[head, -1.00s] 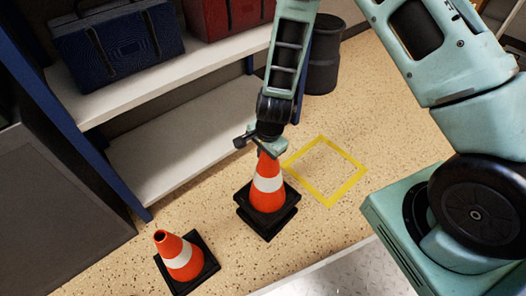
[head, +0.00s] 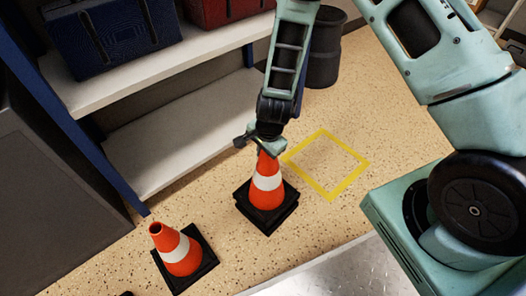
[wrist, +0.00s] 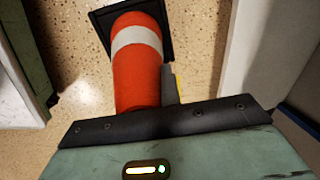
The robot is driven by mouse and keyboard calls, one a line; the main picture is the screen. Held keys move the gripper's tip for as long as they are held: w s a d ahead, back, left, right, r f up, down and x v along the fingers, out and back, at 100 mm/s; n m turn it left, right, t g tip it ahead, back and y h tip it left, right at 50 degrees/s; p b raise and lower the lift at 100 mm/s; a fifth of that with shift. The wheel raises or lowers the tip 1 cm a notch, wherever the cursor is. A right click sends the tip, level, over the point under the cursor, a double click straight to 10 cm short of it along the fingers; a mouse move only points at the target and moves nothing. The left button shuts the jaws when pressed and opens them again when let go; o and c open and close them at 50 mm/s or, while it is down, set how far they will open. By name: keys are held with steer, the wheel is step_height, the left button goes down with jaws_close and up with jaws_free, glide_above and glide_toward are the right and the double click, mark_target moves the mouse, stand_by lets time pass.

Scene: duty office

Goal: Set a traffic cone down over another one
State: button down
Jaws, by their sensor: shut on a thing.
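An orange cone (head: 267,182) with a white band and black base stands upright under my gripper (head: 266,146). My gripper is shut on its top. Two black square bases lie one over the other beneath it, almost together, so the held cone is over another cone whose body is hidden inside it. In the wrist view the held cone (wrist: 137,75) stretches away from my gripper to its black base. A separate orange cone (head: 181,255) stands on its own black base at the lower left, apart from the stack.
A yellow square outline (head: 346,183) is marked on the speckled floor right of the stack, empty. A white shelf (head: 180,135) with a blue case (head: 112,38) and a red case (head: 222,12) is behind. A dark bin (head: 324,55) stands at the back.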

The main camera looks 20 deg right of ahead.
steer(key=shift+s+d+f, duration=0.1)
steer(key=shift+f, duration=0.55)
steer(key=c, duration=1.5)
jaws_free()
steer(key=shift+c, duration=0.2)
steer(key=shift+f, duration=0.1)
steer(key=shift+s+d+f, duration=0.1)
steer(key=r+p, duration=0.3)
steer(key=r, duration=0.3)
steer(key=s+r+p, duration=0.1)
steer(key=r+p, duration=0.2)
steer(key=r, duration=0.3)
steer(key=s+r+p, duration=0.1)
steer(key=r+p, duration=0.2)
steer(key=r, duration=0.4)
steer(key=shift+s+d, duration=0.15)
steer(key=shift+d, duration=0.2)
